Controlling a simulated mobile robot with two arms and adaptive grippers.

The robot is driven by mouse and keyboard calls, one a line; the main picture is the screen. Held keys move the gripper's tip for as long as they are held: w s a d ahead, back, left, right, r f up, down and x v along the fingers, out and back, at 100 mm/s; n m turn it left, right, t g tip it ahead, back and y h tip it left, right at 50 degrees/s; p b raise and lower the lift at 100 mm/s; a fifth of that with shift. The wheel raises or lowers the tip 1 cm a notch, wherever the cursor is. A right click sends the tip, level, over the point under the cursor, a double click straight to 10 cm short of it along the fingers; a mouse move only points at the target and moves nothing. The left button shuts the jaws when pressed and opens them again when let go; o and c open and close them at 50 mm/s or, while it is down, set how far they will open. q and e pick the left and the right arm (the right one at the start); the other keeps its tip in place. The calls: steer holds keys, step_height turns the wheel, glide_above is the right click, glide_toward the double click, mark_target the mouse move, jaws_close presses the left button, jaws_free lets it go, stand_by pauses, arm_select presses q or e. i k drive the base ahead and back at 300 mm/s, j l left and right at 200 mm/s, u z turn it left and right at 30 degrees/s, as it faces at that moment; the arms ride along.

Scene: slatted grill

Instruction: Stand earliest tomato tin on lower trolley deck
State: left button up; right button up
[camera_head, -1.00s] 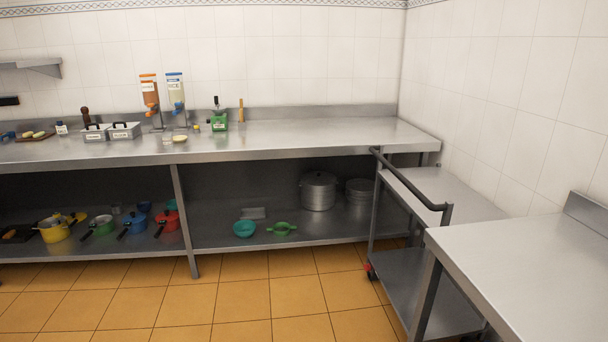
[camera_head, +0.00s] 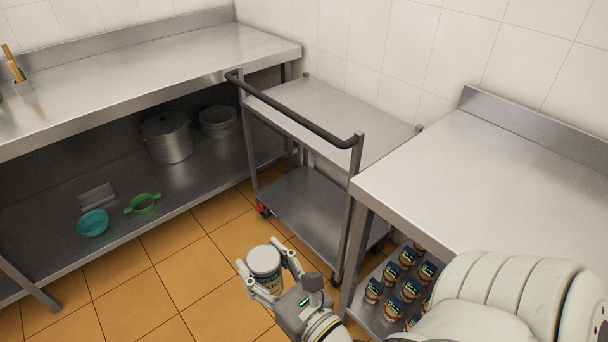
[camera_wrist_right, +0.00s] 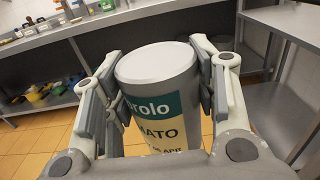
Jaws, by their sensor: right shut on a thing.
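My right gripper (camera_head: 268,281) is shut on a tomato tin (camera_head: 264,260), held upright above the tiled floor, left of the trolley. In the right wrist view the tin (camera_wrist_right: 157,88) has a grey lid and a teal and cream label reading "ATO" and "APR" in part, between the two fingers (camera_wrist_right: 157,95). The trolley's lower deck (camera_head: 305,207) is bare where it shows, and its right part is hidden behind the post and the right-hand table. My left gripper is not in view.
The trolley's black handle (camera_head: 290,110) and posts bound its near side; its upper deck (camera_head: 330,105) is empty. Several tins (camera_head: 391,274) stand on the shelf under the right table (camera_head: 480,180).

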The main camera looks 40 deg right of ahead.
mark_target(325, 225)
steer(key=i+z, duration=0.3)
steer(key=i, duration=0.15)
steer(key=i+j+z, duration=0.15)
steer(key=i+z, duration=0.15)
steer(key=i, duration=0.15)
steer(key=i+j+z, duration=0.25)
steer(key=i, duration=0.2)
